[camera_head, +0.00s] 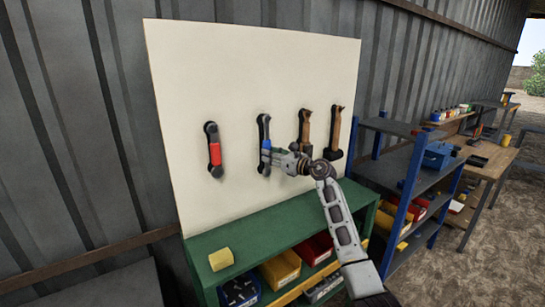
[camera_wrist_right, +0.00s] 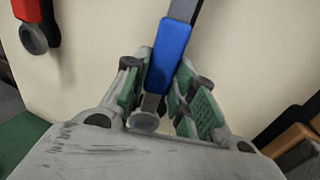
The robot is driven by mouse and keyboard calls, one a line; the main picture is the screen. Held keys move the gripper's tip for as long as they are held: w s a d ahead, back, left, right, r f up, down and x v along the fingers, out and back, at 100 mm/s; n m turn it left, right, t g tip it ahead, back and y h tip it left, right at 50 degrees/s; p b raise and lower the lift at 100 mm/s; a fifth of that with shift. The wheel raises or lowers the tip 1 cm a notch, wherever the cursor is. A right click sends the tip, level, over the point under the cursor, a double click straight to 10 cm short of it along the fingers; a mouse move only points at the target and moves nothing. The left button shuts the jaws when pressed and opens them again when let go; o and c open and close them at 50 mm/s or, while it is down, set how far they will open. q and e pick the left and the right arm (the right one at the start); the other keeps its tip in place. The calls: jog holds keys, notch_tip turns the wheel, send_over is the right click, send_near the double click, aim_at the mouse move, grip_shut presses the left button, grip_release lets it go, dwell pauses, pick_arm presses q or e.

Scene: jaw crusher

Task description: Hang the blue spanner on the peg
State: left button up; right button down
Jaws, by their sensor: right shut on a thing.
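The blue spanner (camera_head: 266,142) is upright against the cream board (camera_head: 245,65), between a red spanner (camera_head: 213,150) and two wooden-handled hammers (camera_head: 335,130). My right gripper (camera_head: 274,157) is shut on the lower part of the blue spanner, over its blue grip. In the right wrist view the blue spanner (camera_wrist_right: 172,50) stands slightly tilted between the green-padded fingers (camera_wrist_right: 158,100), its lower end showing below the blue grip. The peg is hidden, and I cannot tell whether the spanner's upper end is on it. My left gripper is not in view.
A green shelf unit (camera_head: 275,225) stands below the board, with a yellow block (camera_head: 221,259) on top and bins inside. A blue-framed shelf (camera_head: 415,165) stands right of the board. The red spanner (camera_wrist_right: 34,25) hangs left of my right gripper in the wrist view.

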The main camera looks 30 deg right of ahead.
jog(key=shift+w+f, duration=0.1)
dwell(0.5)
jog(key=c, duration=1.1)
grip_release()
jog(key=shift+f, duration=0.1)
jog(key=shift+v, duration=6)
jog(key=shift+a, duration=0.1)
